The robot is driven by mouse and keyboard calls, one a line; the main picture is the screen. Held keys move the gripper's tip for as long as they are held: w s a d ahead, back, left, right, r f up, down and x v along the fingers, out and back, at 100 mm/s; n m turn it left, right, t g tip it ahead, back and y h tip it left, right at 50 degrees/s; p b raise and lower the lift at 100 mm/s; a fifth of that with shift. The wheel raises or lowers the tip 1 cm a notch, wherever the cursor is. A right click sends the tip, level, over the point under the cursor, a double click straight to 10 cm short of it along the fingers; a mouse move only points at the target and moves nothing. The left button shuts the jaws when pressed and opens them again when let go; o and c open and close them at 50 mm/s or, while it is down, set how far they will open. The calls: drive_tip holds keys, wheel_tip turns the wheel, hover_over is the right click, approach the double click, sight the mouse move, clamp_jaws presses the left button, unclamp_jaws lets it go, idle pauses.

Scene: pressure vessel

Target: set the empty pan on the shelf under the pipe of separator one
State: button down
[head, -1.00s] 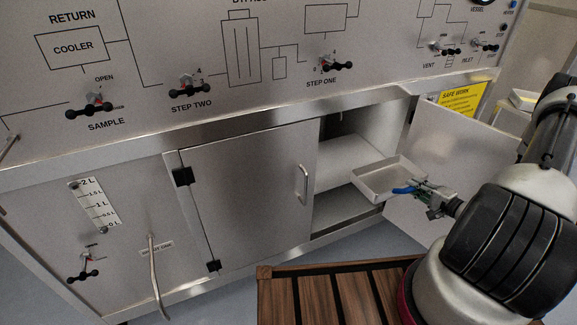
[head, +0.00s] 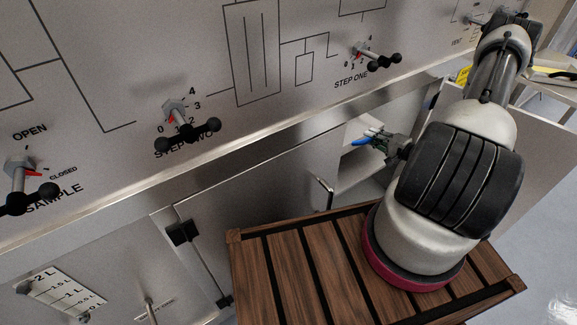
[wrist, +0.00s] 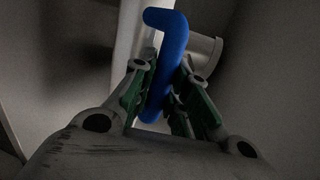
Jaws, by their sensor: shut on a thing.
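My gripper (head: 388,144) is in front of the open cabinet bay and is shut on the blue handle (head: 364,139) of the pan. In the wrist view, its green-lined fingers (wrist: 158,90) close on both sides of the bent blue handle (wrist: 170,50). The pan's tray body is hard to tell apart from the pale cabinet interior (head: 352,172), so I cannot tell whether it touches the shelf. A pale round pipe-like part (wrist: 205,50) shows behind the handle in the wrist view. The pipe of separator one is not clear in the head view.
The right cabinet door (head: 538,150) stands open beside my arm. The left door (head: 260,200) is shut, with a handle at its right edge. A slatted wooden platform (head: 300,270) lies below. The panel above carries valve knobs, including step one (head: 365,55).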

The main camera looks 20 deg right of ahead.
drive_tip(key=shift+w+a, duration=0.15)
drive_tip(key=shift+w, duration=0.1)
hover_over(363, 169)
wheel_tip(363, 169, down, 10)
drive_tip(key=shift+w, duration=0.1)
idle(0.3)
drive_tip(key=c, duration=1.4)
unclamp_jaws()
drive_tip(key=v, duration=1.2)
drive_tip(key=shift+f, duration=0.15)
